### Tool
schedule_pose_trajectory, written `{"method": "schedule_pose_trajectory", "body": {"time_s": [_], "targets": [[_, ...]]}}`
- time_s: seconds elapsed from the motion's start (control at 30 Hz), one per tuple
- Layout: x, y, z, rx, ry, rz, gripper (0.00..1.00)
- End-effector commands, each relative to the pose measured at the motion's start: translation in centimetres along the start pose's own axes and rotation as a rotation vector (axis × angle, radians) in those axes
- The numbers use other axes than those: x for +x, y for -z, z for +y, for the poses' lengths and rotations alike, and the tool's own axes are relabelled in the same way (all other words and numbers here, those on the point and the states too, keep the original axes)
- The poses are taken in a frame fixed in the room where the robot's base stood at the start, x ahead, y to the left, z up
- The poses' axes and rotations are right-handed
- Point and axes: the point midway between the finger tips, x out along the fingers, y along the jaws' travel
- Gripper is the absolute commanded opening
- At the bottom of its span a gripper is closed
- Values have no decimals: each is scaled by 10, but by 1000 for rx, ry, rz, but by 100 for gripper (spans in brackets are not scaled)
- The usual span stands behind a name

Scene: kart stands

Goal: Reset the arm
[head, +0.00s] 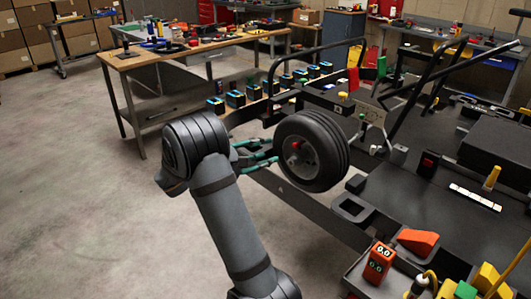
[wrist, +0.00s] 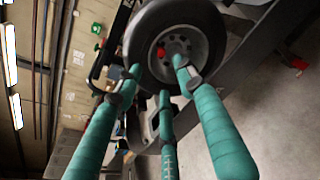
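My gripper (head: 265,154) has three long teal fingers and reaches toward the side of a black wheel (head: 322,150) with a grey rim. In the wrist view, the fingers of my gripper (wrist: 158,80) are spread apart with nothing held between them. The wheel also fills the upper middle of the wrist view (wrist: 208,22), just beyond the fingertips. A small red part (head: 295,144) shows at its hub. I cannot tell whether a fingertip touches the wheel.
A kart frame with a black deck (head: 425,205) lies right of the wheel. A wooden workbench (head: 205,45) with tools stands behind. An orange box with a face (head: 379,263) and an orange wedge (head: 418,241) sit at lower right. The floor (head: 70,190) at left is clear.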

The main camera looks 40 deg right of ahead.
Motion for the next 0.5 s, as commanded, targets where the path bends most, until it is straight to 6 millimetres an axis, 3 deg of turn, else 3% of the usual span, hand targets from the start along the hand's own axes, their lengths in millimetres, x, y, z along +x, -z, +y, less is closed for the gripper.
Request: {"method": "schedule_pose_trajectory", "body": {"time_s": [0.27, 0.5], "targets": [[14, 0, 0, 1, 3, -2, 39], [58, 0, -1, 1, 5, -1, 39]]}}
